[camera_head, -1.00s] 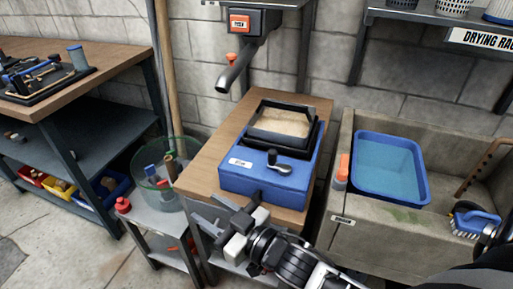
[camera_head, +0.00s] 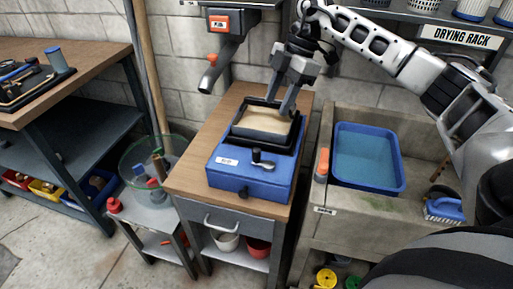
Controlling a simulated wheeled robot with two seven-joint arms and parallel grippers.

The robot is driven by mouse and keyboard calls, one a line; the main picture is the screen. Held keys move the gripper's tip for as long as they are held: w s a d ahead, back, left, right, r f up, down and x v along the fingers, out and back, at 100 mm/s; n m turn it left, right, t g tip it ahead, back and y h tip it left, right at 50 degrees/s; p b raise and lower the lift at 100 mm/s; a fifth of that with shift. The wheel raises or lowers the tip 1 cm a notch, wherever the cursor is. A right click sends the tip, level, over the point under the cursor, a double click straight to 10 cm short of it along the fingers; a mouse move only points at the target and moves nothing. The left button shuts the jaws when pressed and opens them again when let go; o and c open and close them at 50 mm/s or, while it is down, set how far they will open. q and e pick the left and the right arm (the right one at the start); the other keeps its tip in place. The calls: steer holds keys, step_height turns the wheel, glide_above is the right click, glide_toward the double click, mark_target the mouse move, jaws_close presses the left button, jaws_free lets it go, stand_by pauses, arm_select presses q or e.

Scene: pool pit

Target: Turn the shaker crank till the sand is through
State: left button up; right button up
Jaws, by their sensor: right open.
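The blue shaker (camera_head: 240,184) stands on a wooden-topped cabinet in the middle of the head view. Its small black crank (camera_head: 263,160) sits on the top near the front, with its knob up. Behind the crank is a black-framed sieve (camera_head: 237,133) with pale sand (camera_head: 266,121) in it. My right gripper (camera_head: 279,108) points down over the back right part of the sieve, behind the crank and apart from it. It is open, with nothing seen between its fingers. Whether a fingertip touches the frame I cannot tell. My left gripper is not in view.
A spout (camera_head: 210,78) hangs behind the shaker on the left. A stone sink with a blue water tub (camera_head: 368,158) and an orange-capped bottle (camera_head: 322,164) is to the right. A clear round bin (camera_head: 155,160) stands left. The cabinet top's left strip is bare.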

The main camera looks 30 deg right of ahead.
mark_target(257, 148)
steer(key=p+x, duration=0.1)
steer(key=x, duration=1.4)
steer(key=shift+a+r, duration=0.1)
steer(key=shift+a, duration=0.05)
steer(key=shift+c, duration=0.3)
jaws_close()
